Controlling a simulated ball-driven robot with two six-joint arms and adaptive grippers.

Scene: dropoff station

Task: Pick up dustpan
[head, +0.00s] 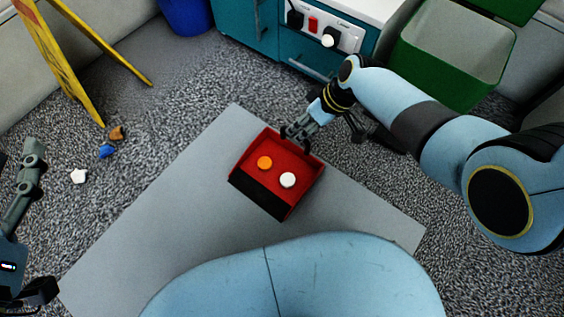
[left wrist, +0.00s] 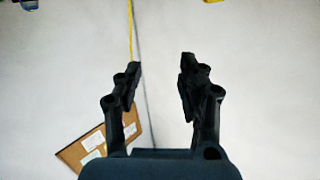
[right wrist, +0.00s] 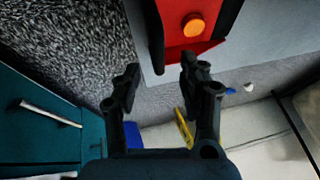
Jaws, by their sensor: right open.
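The red dustpan (head: 275,172) with a dark front lip lies on a grey mat. An orange round piece (head: 264,162) and a white round piece (head: 288,180) lie in it. My right gripper (head: 299,137) is open at the dustpan's far edge, its fingers close to the rim. In the right wrist view the dustpan (right wrist: 180,40) shows beyond the open fingers (right wrist: 160,78), with nothing clearly between them. Whether they touch it I cannot tell. My left gripper (left wrist: 160,66) is open and empty, away from the dustpan at the left edge of the head view.
The grey mat (head: 200,165) is mostly clear. Brown (head: 117,132), blue (head: 106,151) and white (head: 78,175) bits lie on the carpet at left, near a yellow stand (head: 85,95). A teal cabinet (head: 245,28) and a green bin (head: 440,70) stand behind.

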